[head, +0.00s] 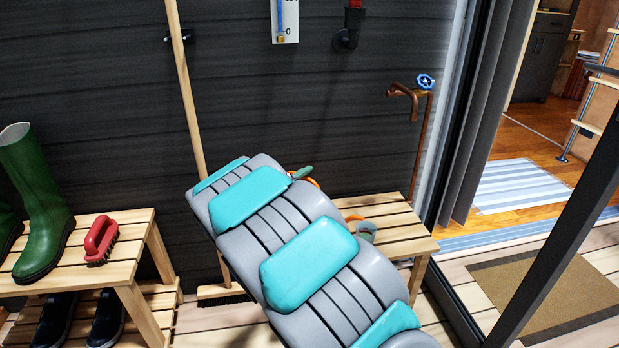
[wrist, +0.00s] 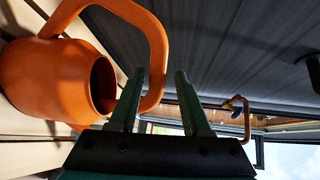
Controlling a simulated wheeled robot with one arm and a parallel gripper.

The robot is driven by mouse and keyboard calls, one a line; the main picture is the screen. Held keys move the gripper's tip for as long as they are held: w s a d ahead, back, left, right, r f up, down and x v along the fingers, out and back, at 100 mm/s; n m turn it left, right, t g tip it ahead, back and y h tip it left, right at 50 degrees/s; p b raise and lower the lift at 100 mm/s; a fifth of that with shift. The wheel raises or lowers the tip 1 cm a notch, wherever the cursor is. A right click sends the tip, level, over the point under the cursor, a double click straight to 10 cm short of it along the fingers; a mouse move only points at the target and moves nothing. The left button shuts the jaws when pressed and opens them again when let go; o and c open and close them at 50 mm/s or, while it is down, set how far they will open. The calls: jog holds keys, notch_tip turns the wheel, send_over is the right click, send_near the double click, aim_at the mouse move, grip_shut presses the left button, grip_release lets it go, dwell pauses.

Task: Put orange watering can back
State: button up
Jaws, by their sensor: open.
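The orange watering can (wrist: 42,78) fills the left of the wrist view, with its round open mouth facing the camera and a thick looped handle (wrist: 153,35). My gripper (wrist: 160,76) is open. The lower part of the handle shows in the gap between the fingers, close to the left finger. I cannot tell whether it touches or lies beyond the fingertips.
A copper tap (head: 413,100) stands behind. At left another bench (head: 80,245) holds a green boot (head: 38,200) and a red brush (head: 101,238). A broom handle (head: 186,90) leans on the dark wall.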

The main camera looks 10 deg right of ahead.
jog(key=v, duration=0.8)
jog(key=s+a+r+n+y, duration=0.1)
jog(key=a+n+y, duration=0.5)
jog(key=n+y, duration=0.3)
jog(key=s+a+n+g+y, duration=0.2)
jog(key=s+n+g+y, duration=0.2)
jog(key=s+n, duration=0.6)
jog(key=s+d+f+n+g+h, duration=0.1)
jog(key=s+d+n+g, duration=0.1)
jog(key=s, duration=1)
jog(key=s+d+f+n+g+h, duration=0.1)
jog(key=s+d+f+n+g, duration=0.1)
jog(key=s+d, duration=0.5)
jog(key=s+d+f+n+g+h, duration=0.1)
jog(key=s+d+g, duration=0.4)
jog(key=s, duration=1.2)
jog(key=f+n+g, duration=0.1)
jog(key=n, duration=0.1)
jog(key=shift+s+n, duration=0.3)
jog(key=shift+s, duration=0.05)
